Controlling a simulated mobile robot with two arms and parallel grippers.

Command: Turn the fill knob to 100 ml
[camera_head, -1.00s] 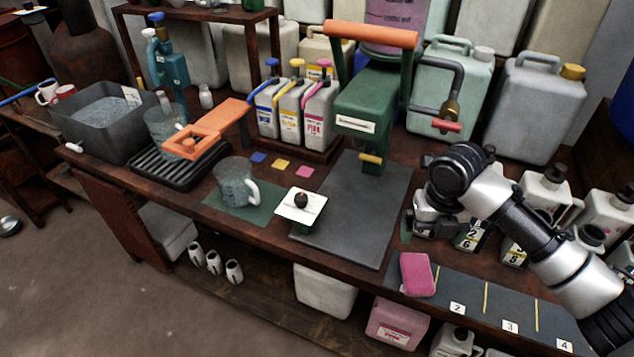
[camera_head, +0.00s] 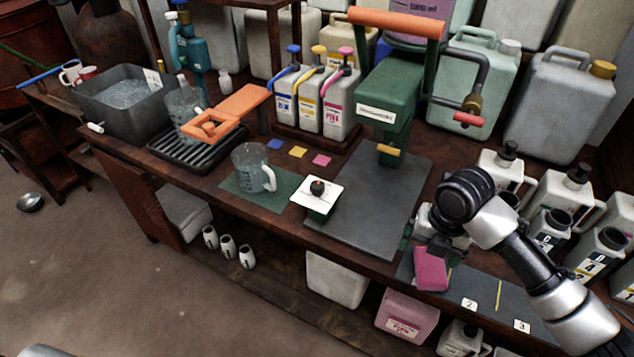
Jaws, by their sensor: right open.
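A white square plate with a round black knob (camera_head: 317,188) sits at the bench's front, between the green mat and the dark grey board; I take it for the fill knob. Its scale marks are too small to read. My right gripper (camera_head: 436,236) is at the right edge of the grey board, well to the right of the knob and just above the pink sponge. It is open; its fingers are partly hidden behind its own wrist, and nothing shows in it. My left gripper is out of view.
A clear jug (camera_head: 252,168) stands on the green mat (camera_head: 232,186) left of the knob. The green press (camera_head: 388,108) rises behind the grey board (camera_head: 362,208). A pink sponge (camera_head: 431,270) lies below my right gripper. The board between gripper and knob is clear.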

